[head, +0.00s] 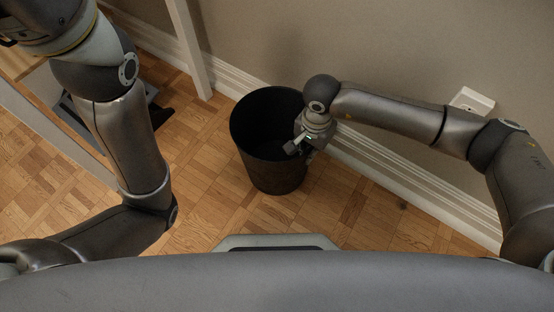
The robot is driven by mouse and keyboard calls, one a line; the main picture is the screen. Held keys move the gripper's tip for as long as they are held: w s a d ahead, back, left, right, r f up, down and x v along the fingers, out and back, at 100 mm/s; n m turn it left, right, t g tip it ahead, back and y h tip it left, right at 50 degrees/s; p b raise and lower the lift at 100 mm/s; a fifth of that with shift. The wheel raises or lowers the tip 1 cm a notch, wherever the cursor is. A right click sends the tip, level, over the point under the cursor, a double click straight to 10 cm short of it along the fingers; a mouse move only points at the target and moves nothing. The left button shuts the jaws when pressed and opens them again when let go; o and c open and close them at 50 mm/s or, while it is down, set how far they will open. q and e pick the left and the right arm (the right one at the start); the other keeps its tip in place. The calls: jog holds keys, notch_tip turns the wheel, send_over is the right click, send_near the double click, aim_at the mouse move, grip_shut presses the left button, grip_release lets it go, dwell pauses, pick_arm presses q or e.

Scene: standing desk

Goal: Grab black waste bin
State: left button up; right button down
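The black waste bin (262,170) stands upright on the wooden floor near the wall, in the middle of the head view. Its open top faces up and its inside looks dark and empty. My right gripper (297,149) is at the bin's right rim, with the wrist over the rim and the fingers pointing down and left. The fingers are small and dark against the bin, so I cannot tell whether they are apart or closed on the rim. My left arm comes in at the left; its gripper is out of the picture.
A white baseboard (390,172) and beige wall run behind the bin. A wall outlet (472,101) is at the right. A white desk leg (190,50) stands at the upper left. Parquet floor (345,222) is clear in front and to the right of the bin.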

jog(key=shift+s+d, duration=0.1)
jog(key=shift+d, duration=0.05)
